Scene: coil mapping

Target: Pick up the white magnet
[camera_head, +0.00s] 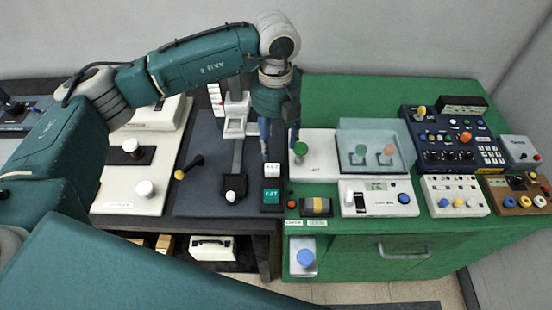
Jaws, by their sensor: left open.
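A small white block (272,170) with dark lettering, which looks like the white magnet, sits on a dark pad near the right edge of the dark grey board. A green lettered block (271,196) sits just in front of it. My left gripper (279,148) comes down from above, its fingers pointing down, open. Its fingertips look close above and behind the white block; I cannot tell the exact height gap. Nothing shows between the fingers. My right gripper is not in view.
A white stand (236,118) with a rail is left of the gripper. A white plate (312,168) with a green knob and a clear box (374,130) stand right on the green bench (345,88). Several control boxes, including a dark blue one (440,150), fill the right side.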

